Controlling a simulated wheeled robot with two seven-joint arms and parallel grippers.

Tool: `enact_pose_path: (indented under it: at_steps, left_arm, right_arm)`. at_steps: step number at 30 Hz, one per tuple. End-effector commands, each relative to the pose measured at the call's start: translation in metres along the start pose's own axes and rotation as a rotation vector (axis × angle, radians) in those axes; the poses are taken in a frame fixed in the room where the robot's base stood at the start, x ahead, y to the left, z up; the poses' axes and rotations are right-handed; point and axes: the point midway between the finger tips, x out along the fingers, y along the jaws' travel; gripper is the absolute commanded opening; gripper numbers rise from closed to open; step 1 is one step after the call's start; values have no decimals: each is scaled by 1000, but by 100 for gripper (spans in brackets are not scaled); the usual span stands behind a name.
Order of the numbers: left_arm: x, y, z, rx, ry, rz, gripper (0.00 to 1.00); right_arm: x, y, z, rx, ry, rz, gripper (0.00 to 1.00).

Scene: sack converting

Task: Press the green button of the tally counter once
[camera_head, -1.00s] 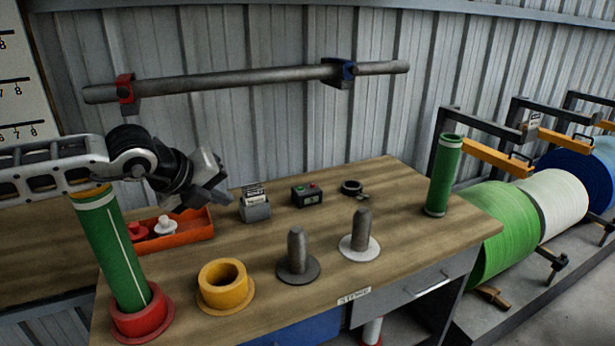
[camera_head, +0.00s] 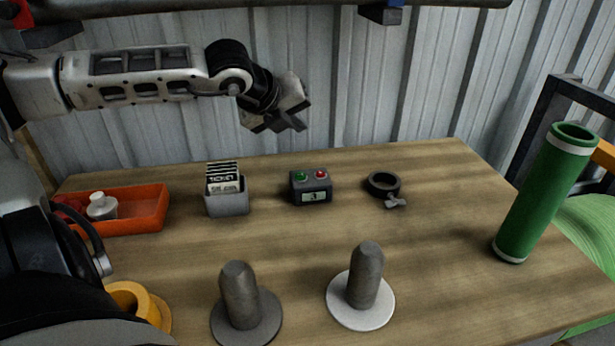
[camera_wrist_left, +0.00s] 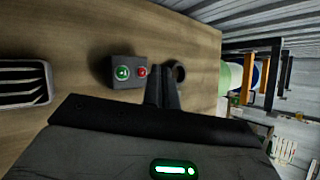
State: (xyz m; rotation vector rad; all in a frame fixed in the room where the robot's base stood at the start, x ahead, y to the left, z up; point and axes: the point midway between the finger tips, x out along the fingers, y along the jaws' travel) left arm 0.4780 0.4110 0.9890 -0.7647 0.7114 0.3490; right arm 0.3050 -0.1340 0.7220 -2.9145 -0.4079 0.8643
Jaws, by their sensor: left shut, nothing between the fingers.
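The tally counter (camera_head: 311,187) is a small dark grey box on the wooden table, with a small display on its front. On its top are a green button (camera_head: 301,175) at the left and a red button (camera_head: 320,174) at the right. The counter also shows in the left wrist view (camera_wrist_left: 127,83), beyond the fingers. My left gripper (camera_head: 300,124) is shut and empty, in the air above and behind the counter, apart from it. Its fingers (camera_wrist_left: 163,75) show together in the left wrist view, beside the red button's side of the counter. My right gripper is not in view.
A card holder (camera_head: 227,198) stands left of the counter, and a ring clamp (camera_head: 385,186) lies to its right. An orange tray (camera_head: 145,208), two upright pegs (camera_head: 240,297) (camera_head: 364,277) and a green tube (camera_head: 546,195) stand around.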

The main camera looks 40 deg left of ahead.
Motion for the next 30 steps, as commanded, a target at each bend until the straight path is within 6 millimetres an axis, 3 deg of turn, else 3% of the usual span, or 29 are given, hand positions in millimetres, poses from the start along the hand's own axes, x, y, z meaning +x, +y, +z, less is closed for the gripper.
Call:
enact_pose_path:
  at_steps: [10,22,24,30]
  left_arm:
    - [6,5,-5,0,1,2,0]
    - [46,34,-34,1,2,2,0]
    - [54,39,-39,-2,-1,-2,0]
    - [61,44,-44,-1,-1,-1,0]
  right_arm:
    - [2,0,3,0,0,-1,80]
    - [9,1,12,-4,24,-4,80]
    - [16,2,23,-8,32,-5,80]
    - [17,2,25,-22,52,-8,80]
